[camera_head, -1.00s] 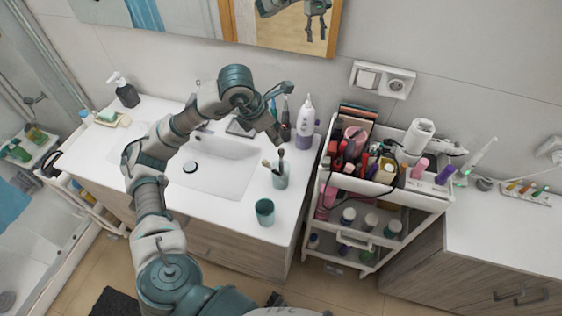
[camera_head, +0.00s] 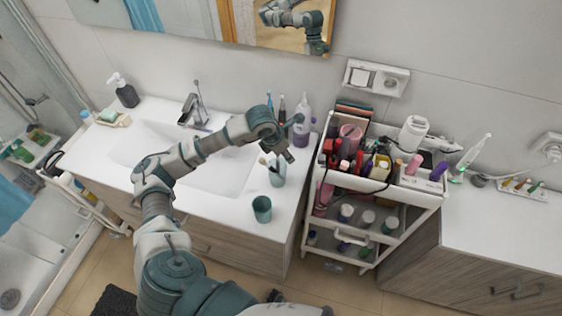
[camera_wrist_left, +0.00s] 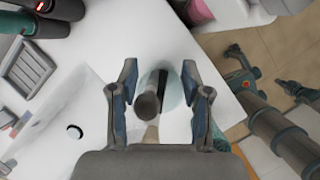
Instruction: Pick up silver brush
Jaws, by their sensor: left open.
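A teal-tinted cup (camera_head: 278,177) stands on the white counter at the right of the sink, with brushes in it. In the left wrist view, a brush with a dark grey, silvery head (camera_wrist_left: 148,104) stands between my fingers, in front of the pale cup (camera_wrist_left: 176,92). A beige brush (camera_wrist_left: 151,133) shows just beside it, nearer the palm. My left gripper (camera_head: 286,141) is over the cup; in the wrist view the gripper (camera_wrist_left: 160,76) is open, its fingers apart on either side of the brush. I cannot tell if they touch it. My right gripper is not in view.
A dark teal cup (camera_head: 262,209) stands in front, near the counter edge. A pump bottle (camera_head: 301,118) and toothbrushes are behind the gripper. The cosmetics cart (camera_head: 397,205), full of bottles, stands to the right. The tap (camera_head: 194,106) rises behind the sink.

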